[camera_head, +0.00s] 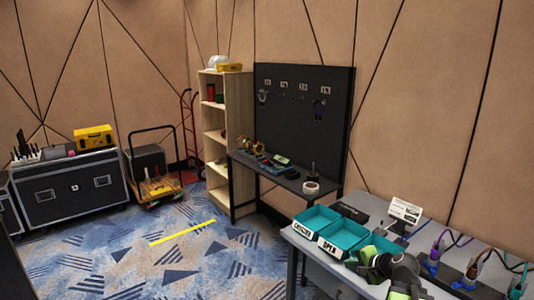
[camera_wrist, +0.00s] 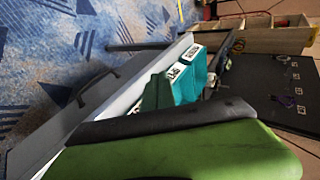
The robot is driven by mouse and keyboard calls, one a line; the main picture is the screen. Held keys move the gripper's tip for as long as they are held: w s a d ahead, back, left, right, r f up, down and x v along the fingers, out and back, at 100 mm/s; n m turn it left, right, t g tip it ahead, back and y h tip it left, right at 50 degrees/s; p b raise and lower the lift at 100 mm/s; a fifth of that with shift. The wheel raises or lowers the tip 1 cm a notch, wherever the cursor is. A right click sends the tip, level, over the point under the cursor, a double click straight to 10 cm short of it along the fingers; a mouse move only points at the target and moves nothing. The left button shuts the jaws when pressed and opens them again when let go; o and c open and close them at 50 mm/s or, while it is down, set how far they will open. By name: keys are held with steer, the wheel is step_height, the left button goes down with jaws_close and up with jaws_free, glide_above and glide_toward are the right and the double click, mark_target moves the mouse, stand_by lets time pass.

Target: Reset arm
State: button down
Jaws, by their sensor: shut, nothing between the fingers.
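My gripper (camera_wrist: 170,140) shows large and close in the wrist view as a green and dark shape across the bottom. It is shut with nothing between its fingers. In the head view my green and dark grey arm is folded at the lower right, in front of the grey table (camera_head: 345,278). The arm hides part of the table and the right edge of the teal trays.
A workbench with a dark pegboard (camera_head: 300,120), a wooden shelf (camera_head: 214,150) and a black case (camera_head: 75,187) stand beyond.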

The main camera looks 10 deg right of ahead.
steer(key=s+a+f+n+g+p, duration=0.15)
steer(key=a+n, duration=0.25)
steer(key=a, duration=0.5)
steer(key=s+a+n+g+p, duration=0.1)
steer(key=a+n+g+p, duration=0.15)
steer(key=a, duration=0.75)
steer(key=s+a+n+g+p, duration=0.1)
steer(key=a+n+g, duration=0.25)
steer(key=a, duration=0.55)
steer(key=s+d+f+n+g+h, duration=0.2)
steer(key=s+d+n, duration=0.1)
steer(key=s, duration=0.3)
steer(key=shift+s+d+n+h+b, duration=0.3)
steer(key=shift+d+n+h, duration=0.1)
steer(key=shift+d, duration=0.1)
